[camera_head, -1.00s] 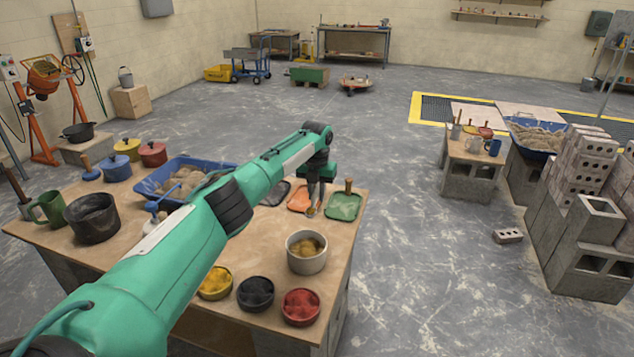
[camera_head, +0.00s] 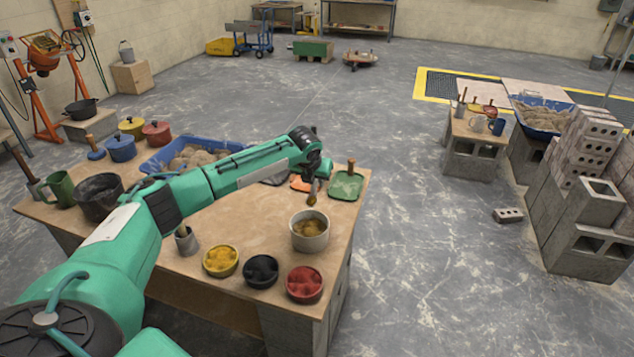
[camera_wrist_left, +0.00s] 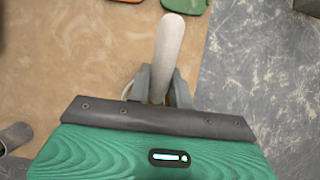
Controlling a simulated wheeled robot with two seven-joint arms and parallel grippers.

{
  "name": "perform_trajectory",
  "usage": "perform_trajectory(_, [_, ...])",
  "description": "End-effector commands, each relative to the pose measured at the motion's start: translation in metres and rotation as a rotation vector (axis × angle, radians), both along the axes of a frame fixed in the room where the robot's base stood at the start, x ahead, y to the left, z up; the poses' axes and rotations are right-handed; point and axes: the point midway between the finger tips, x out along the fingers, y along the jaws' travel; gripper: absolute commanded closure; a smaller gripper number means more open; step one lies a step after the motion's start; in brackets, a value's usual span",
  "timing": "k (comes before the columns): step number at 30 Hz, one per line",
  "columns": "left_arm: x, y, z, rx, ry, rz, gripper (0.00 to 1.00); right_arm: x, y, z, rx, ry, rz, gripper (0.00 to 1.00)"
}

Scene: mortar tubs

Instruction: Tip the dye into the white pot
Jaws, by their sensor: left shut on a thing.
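The white pot (camera_head: 297,238) stands near the right edge of the near table, with a yellow-brown mass inside. My left gripper (camera_head: 313,184) is just above and behind it in the head view, shut on a slim spoon-like tool (camera_head: 312,197). The tool's lower end hangs over the pot's far rim; I cannot tell whether they touch or whether it carries dye. In the left wrist view the tool's pale, rounded shaft (camera_wrist_left: 169,45) stands between the fingers (camera_wrist_left: 160,88). Bowls of yellow (camera_head: 220,261), black (camera_head: 261,271) and red dye (camera_head: 304,284) stand in front. My right gripper is out of view.
A green float (camera_head: 346,186) and an orange one (camera_head: 299,184) lie behind the pot. A small metal cup (camera_head: 187,241) stands left of the yellow bowl. A blue tub (camera_head: 155,163) is farther back. The table middle is bare.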

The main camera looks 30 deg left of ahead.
Motion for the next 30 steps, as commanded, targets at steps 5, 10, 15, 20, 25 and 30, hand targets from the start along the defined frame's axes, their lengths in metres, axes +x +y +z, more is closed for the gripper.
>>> perform_trajectory(5, [-0.013,-0.002,-0.005,0.032,-0.117,-0.003,1.00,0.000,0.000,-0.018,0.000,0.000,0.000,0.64])
perform_trajectory(10, [-0.027,-0.006,-0.008,0.067,-0.266,-0.005,1.00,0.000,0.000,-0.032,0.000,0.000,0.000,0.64])
perform_trajectory(15, [-0.039,-0.010,-0.010,0.098,-0.412,-0.005,1.00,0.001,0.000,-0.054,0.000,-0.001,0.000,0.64])
perform_trajectory(20, [-0.047,-0.012,-0.010,0.122,-0.509,-0.003,1.00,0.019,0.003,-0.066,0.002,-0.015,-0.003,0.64])
perform_trajectory(25, [-0.051,-0.012,-0.007,0.138,-0.570,-0.001,1.00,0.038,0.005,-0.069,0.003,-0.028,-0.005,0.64])
perform_trajectory(30, [-0.055,-0.013,-0.006,0.147,-0.609,-0.001,1.00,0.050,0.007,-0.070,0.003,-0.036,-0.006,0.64])
